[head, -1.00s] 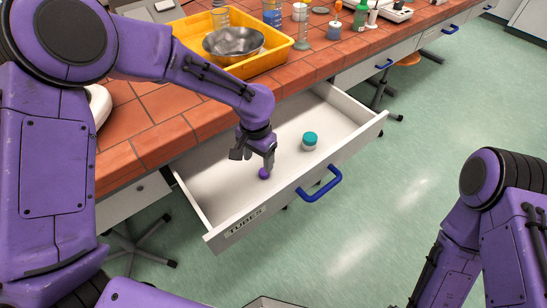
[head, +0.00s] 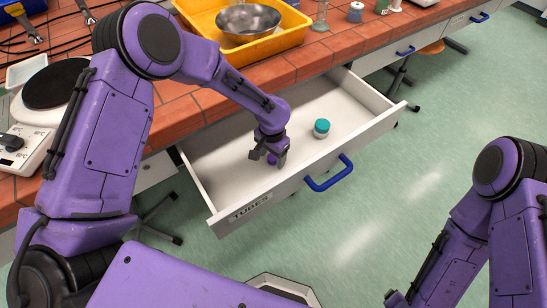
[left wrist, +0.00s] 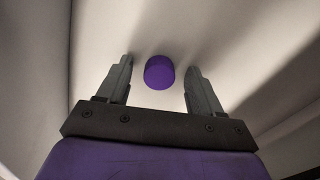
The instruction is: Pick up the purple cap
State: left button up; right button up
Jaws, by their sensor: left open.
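The purple cap (head: 272,159) lies on the floor of the open drawer labelled TUBES (head: 225,165). In the left wrist view the cap (left wrist: 159,72) shows between the two fingertips, with a gap on each side. My left gripper (head: 268,157) reaches down into the drawer at the cap, open and empty; its fingers also show in the left wrist view (left wrist: 160,75). In the head view the gripper partly hides the cap. My right arm is at the lower right, and its gripper cannot be made out.
The drawer has a blue handle (head: 329,174) in front. A yellow tray (head: 284,47) with a metal bowl (head: 248,21) sits on the tiled bench behind.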

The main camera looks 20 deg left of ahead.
pick_arm(q)
jog(key=c, duration=1.1)
